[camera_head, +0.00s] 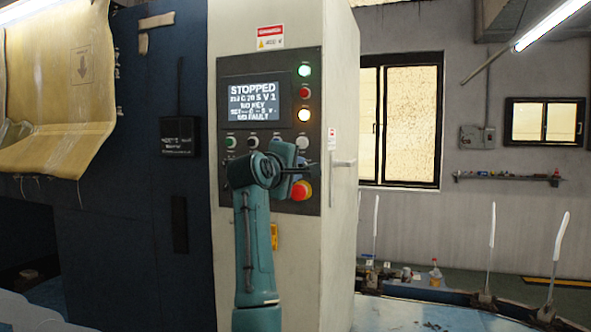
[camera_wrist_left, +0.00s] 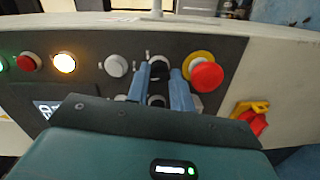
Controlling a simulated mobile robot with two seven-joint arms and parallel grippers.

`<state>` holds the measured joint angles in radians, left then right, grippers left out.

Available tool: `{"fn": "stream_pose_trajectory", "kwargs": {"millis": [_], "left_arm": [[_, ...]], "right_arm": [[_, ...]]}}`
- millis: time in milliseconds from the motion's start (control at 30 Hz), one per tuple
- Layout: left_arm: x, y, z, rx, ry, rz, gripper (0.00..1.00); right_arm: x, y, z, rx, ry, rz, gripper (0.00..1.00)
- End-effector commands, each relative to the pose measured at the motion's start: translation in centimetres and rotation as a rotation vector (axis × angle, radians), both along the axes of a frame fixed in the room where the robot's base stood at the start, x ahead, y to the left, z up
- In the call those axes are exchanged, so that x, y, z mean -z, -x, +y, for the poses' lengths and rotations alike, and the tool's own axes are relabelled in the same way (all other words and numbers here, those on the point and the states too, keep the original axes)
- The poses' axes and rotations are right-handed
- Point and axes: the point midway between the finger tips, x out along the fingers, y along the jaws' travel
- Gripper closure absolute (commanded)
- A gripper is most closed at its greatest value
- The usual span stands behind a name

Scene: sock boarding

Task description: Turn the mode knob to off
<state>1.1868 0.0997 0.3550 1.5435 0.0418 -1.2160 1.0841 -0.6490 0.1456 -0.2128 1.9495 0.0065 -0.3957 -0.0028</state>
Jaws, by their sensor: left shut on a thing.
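The grey machine's control panel (camera_head: 240,118) has a screen (camera_head: 258,100) reading "STOPPED", with "NO KEY" and "NO FAULT" lower down. My left gripper (camera_head: 296,174) is at the lower right of this panel, and the arm hides part of it. In the left wrist view, the two blue fingers of my left gripper (camera_wrist_left: 159,78) are shut on a dark knob (camera_wrist_left: 158,71), which seems to be the mode knob. Its pointer and labels are too small to read, and the head view hides it behind the gripper. My right gripper is not in view.
A red emergency button (camera_head: 303,190) on a yellow base is close beside the gripper; it also shows in the left wrist view (camera_wrist_left: 207,76). A red-and-yellow switch (camera_wrist_left: 252,118) is farther right. A white button (camera_wrist_left: 116,66) is left of the fingers. Green, red and amber lights line the panel.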

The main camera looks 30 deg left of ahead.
Motion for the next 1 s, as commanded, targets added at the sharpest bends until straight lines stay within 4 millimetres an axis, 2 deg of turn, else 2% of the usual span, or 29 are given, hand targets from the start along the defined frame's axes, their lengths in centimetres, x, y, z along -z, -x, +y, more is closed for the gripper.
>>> {"fn": "stream_pose_trajectory", "kwargs": {"millis": [300, 700, 733, 967, 1000], "left_arm": [[-0.37, 0.07, -0.01, 0.0, -0.077, 0.009, 1.0], [-0.43, 0.08, -0.01, 0.0, -0.082, 0.009, 1.0], [-0.43, 0.08, -0.01, 0.0, -0.082, 0.009, 0.76], [-0.27, 0.05, -0.01, 0.0, -0.08, 0.013, 0.57], [-0.24, 0.05, -0.01, 0.0, -0.08, 0.014, 0.57]], "right_arm": [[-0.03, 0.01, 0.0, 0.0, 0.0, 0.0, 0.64], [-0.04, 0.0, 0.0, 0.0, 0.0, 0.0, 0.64], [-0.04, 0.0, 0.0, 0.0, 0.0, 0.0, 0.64], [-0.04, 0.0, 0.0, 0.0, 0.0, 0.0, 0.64], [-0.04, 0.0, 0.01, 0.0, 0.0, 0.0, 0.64]]}}
